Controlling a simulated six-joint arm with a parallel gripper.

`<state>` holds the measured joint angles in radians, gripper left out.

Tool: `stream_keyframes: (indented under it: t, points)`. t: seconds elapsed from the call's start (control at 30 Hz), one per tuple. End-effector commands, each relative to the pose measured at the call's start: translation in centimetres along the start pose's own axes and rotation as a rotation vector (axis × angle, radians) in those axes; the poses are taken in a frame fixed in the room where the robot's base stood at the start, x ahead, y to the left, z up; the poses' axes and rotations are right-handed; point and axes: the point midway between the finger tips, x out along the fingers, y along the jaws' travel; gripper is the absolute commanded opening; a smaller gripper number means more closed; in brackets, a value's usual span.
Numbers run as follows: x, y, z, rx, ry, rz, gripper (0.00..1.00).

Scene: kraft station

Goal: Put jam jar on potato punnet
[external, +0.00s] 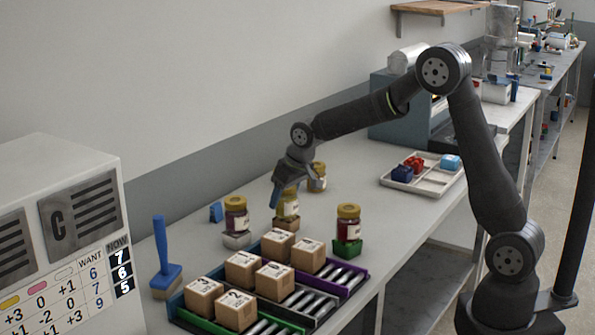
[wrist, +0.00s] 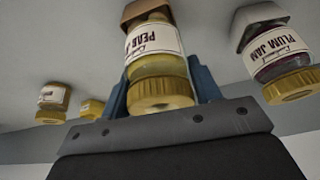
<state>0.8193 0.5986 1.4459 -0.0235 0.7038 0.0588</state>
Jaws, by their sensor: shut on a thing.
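My gripper (external: 288,192) is shut on a jam jar (external: 289,207) with a gold lid and yellowish contents. In the wrist view the jar (wrist: 156,66) reads "PEAR JAM" and sits upright between the blue fingers of my gripper (wrist: 160,78). A brown punnet (external: 281,225) is directly under the held jar, and it also shows at the jar's base in the wrist view (wrist: 146,9). The jar's base seems at or very near the punnet; contact cannot be told. No punnet shows a readable potato label.
A plum jam jar (external: 236,217) stands on a pale punnet (external: 237,240) to the left. Another jar (external: 348,222) stands on a green punnet (external: 347,247). A jar (external: 317,178) stands behind. Cardboard boxes (external: 241,268) fill coloured lanes in front. A blue brush (external: 163,262) stands left.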

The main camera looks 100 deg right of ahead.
Motion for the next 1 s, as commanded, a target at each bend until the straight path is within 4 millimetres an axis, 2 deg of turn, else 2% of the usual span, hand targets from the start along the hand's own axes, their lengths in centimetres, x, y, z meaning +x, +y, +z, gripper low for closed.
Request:
stream_keyframes:
  t: [0.07, 0.1, 0.2, 0.47, 0.6, 0.77, 1.0]
  points:
    - [0.2, 0.0, 0.1, 0.000, 0.000, 0.000, 0.23]
    - [0.3, 0.0, 0.1, 0.000, 0.000, 0.000, 0.59]
    - [0.2, 0.0, 0.1, 0.000, 0.000, 0.000, 0.79]
    - [0.2, 0.0, 0.1, 0.000, 0.000, 0.000, 0.79]
    - [-0.5, 0.0, -0.1, 0.000, 0.001, 0.000, 0.79]
    - [-3.0, 0.0, -0.1, 0.000, 0.004, 0.000, 0.79]
    - [-8.1, 0.0, -0.1, 0.000, 0.003, 0.000, 0.79]
